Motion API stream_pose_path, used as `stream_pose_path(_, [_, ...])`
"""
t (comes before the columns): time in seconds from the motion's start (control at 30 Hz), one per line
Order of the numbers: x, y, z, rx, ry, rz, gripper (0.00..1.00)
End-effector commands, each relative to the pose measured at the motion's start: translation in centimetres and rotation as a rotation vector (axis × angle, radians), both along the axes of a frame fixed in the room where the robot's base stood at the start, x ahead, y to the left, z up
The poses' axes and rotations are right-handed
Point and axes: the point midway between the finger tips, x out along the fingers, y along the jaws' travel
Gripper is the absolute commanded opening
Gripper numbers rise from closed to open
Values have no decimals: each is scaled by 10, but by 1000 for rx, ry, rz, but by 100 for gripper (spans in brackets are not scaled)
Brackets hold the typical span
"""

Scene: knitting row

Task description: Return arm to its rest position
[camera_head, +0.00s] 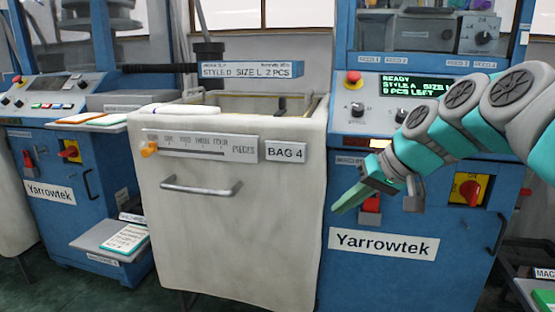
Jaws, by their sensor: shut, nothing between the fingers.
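My arm comes in from the right edge of the view, teal and grey, reaching left and slightly down. My gripper (352,198) is at its end, with its green fingers pointing down and left. The fingers are together and nothing shows between them. It hangs in front of the blue Yarrowtek machine (345,275), just right of the pale bag cart. The arm covers part of that machine's front, and a red switch shows just below the gripper. Whether the gripper touches the machine cannot be told.
The pale cart marked BAG 4 (235,240) has a handle (200,188) and an orange slider knob (148,149). Another blue machine (85,180) stands at left, with a low shelf (105,238) holding a card. A red button (353,77) and a lit display (415,87) are above my gripper.

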Motion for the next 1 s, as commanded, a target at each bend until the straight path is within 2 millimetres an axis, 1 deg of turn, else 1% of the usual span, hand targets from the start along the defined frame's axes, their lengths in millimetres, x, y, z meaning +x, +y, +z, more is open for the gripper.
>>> stream_pose_path(0.03, [-23,13,-18,-35,50,16,0])
stream_pose_path(0.07, [-35,19,-29,-57,76,22,0])
stream_pose_path(0.1, [-52,25,-45,-86,117,28,0])
stream_pose_path(0.17, [-78,31,-66,-133,170,34,0])
stream_pose_path(0.2, [-96,33,-81,-162,208,35,0])
stream_pose_path(0.27, [-124,34,-104,-213,264,35,0])
stream_pose_path(0.3, [-142,34,-117,-244,296,32,0])
stream_pose_path(0.37, [-170,30,-138,-294,350,26,0])
stream_pose_path(0.4, [-189,26,-152,-327,383,19,0])
stream_pose_path(0.47, [-216,19,-170,-373,429,7,0])
stream_pose_path(0.5, [-234,14,-182,-404,461,0,0])
stream_pose_path(0.57, [-256,6,-195,-441,498,-14,0])
stream_pose_path(0.6, [-270,1,-204,-464,522,-21,0])
stream_pose_path(0.7, [-295,-10,-218,-505,565,-40,0])
stream_pose_path(0.8, [-310,-16,-226,-527,590,-50,0])
stream_pose_path(0.9, [-314,-18,-228,-535,595,-55,0])
stream_pose_path(1.0, [-314,-18,-228,-535,596,-55,0])
